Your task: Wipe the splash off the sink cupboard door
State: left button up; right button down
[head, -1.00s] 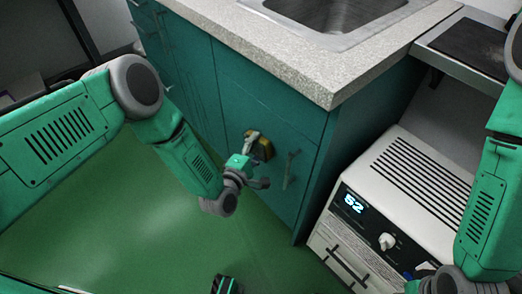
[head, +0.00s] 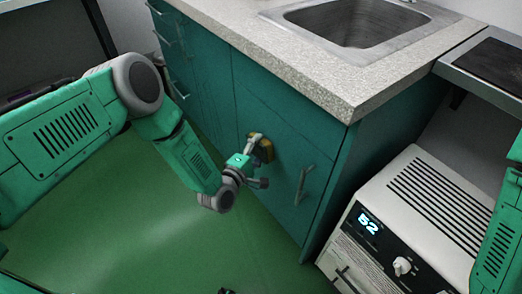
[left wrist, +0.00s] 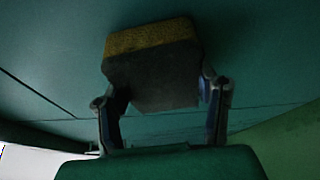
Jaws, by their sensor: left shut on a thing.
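The sink cupboard door (head: 285,135) is a teal panel with a grey bar handle (head: 303,185). My left gripper (head: 255,146) is shut on a yellow and dark grey sponge (head: 267,151) at the door, left of and above the handle. In the left wrist view the sponge (left wrist: 150,65) sits between the two fingers, its yellow side away from the gripper against the teal surface. Whether it presses or only nears the door I cannot tell. I cannot make out a splash; the sponge and gripper cover part of the door.
A speckled counter (head: 300,70) with a steel sink (head: 350,22) overhangs the door. A white oven-like unit (head: 425,205) showing 52 stands to the right. Other teal fronts with handles continue left. The green floor (head: 130,240) before the cupboard is clear.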

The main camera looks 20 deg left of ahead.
pick_arm(q)
jog(key=s+a+p, duration=0.2)
jog(key=s+a, duration=0.1)
jog(key=s, duration=0.1)
jog(key=shift+s+a, duration=0.35)
jog(key=shift+s, duration=0.05)
jog(key=shift+s+a, duration=0.1)
jog(key=shift+s+a+p, duration=0.55)
jog(key=shift+s+a, duration=0.3)
jog(key=shift+s, duration=0.25)
